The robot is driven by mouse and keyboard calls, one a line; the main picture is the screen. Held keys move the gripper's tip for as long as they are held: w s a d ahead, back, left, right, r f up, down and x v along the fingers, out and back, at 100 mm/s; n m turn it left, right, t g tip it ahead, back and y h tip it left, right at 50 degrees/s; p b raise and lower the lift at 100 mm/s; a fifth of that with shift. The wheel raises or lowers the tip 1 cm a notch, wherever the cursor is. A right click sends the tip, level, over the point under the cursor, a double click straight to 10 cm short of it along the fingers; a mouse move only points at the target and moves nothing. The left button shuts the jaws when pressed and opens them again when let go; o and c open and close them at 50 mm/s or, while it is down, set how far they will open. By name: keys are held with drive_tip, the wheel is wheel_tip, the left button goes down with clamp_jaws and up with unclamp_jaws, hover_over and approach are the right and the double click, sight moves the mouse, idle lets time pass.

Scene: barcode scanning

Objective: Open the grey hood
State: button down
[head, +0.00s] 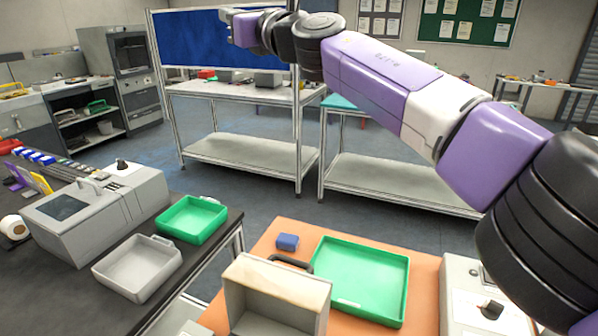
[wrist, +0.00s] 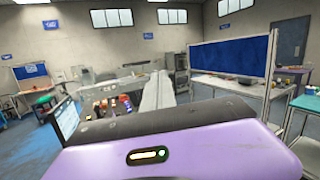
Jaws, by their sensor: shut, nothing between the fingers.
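A grey box-shaped machine (head: 85,215) with a dark window and a raised handle on top sits on the dark bench at left in the head view. A pale boxy cover (head: 278,275) with a dark handle behind it and an open hollow front stands on the orange table at the bottom. I cannot tell for certain which of these is the grey hood. My gripper (head: 232,27) is raised high at the top of the head view, shut and empty, far from both. The wrist view shows my purple wrist housing, and the fingertips are hidden there.
A green tray (head: 398,300) and a small blue block (head: 288,242) lie on the orange table beside the pale cover. Another green tray (head: 222,228) and a grey tray (head: 172,262) sit on the dark bench. A control box (head: 458,310) stands at right.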

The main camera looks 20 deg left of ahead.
drive_tip(key=s+f+n+g+h+b, duration=0.1)
drive_tip(key=s+f+n+g+h, duration=0.3)
drive_tip(key=f+n, duration=0.5)
drive_tip(key=s+f+n+g+h, duration=0.35)
drive_tip(key=s+f+n, duration=0.25)
drive_tip(key=f, duration=0.4)
drive_tip(key=s+d+f+n+g+h, duration=0.1)
drive_tip(key=d+f+n+h, duration=0.2)
drive_tip(key=d+f+h, duration=0.5)
drive_tip(key=s+d+f+n+g+h, duration=0.15)
drive_tip(key=d+f+n, duration=0.25)
drive_tip(key=d, duration=0.7)
drive_tip(key=s+f+p, duration=0.1)
drive_tip(key=s+f, duration=0.2)
drive_tip(key=f, duration=0.5)
drive_tip(key=shift+f+t+h+p, duration=0.2)
drive_tip(key=shift+t+h+p, duration=0.1)
drive_tip(key=shift+t+h, duration=0.1)
drive_tip(key=shift+a+r, duration=0.1)
